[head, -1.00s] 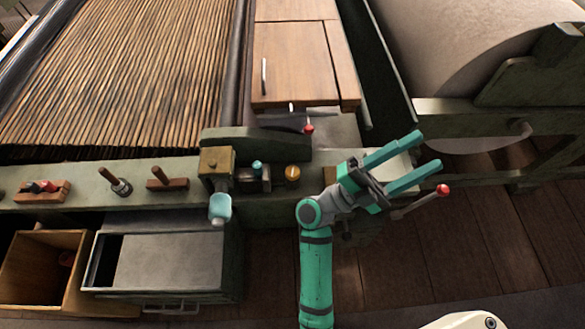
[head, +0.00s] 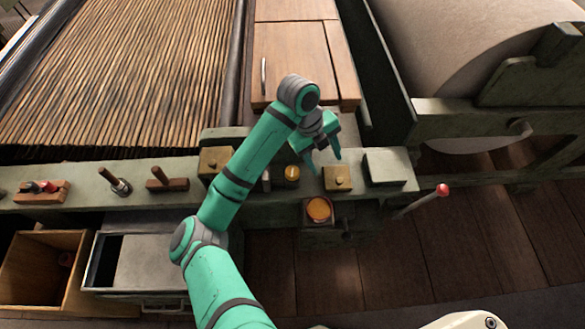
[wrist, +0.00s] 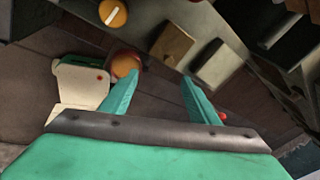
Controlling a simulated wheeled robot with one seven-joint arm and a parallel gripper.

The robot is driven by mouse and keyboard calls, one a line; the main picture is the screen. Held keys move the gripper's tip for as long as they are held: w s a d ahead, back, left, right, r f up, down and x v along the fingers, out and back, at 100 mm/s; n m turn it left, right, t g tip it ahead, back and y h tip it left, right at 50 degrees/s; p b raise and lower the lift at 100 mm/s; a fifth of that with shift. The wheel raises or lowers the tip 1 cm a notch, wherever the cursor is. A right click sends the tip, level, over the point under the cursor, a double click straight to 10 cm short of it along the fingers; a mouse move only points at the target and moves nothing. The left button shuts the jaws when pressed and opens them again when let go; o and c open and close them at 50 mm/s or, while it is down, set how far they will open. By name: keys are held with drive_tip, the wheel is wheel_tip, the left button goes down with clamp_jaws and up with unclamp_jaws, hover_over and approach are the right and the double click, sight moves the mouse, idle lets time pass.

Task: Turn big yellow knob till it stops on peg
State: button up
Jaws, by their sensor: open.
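A large orange-yellow round knob (head: 318,209) sits on a dark block at the front of the green bench. In the wrist view it is an orange disc (wrist: 126,62) close beyond the left fingertip, not between the fingers. A smaller yellow knob (head: 292,173) is on the bench top behind it; the wrist view shows it with a pale pointer line (wrist: 112,12). I cannot make out a stop peg at either knob. My gripper (head: 324,162) is open and empty, above the bench by the brass box, pointing down; its two fingers also show in the wrist view (wrist: 160,78).
A brass box (head: 337,180) and a grey block (head: 386,168) stand right of the knobs. A red-tipped lever (head: 442,190) sticks out at the right. A wooden bin (head: 40,275) and grey drawer lie lower left.

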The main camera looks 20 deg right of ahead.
sight(292, 171)
drive_tip(key=w+a+n+t+y, duration=0.2)
drive_tip(key=w+a+y, duration=0.1)
drive_tip(key=w+a, duration=0.4)
drive_tip(key=f, duration=0.3)
drive_tip(key=s+f, duration=0.1)
drive_tip(key=f, duration=0.6)
drive_tip(key=shift+s+a, duration=0.2)
drive_tip(key=shift+a, duration=0.2)
drive_tip(key=c, duration=1)
drive_tip(key=shift+c, duration=0.2)
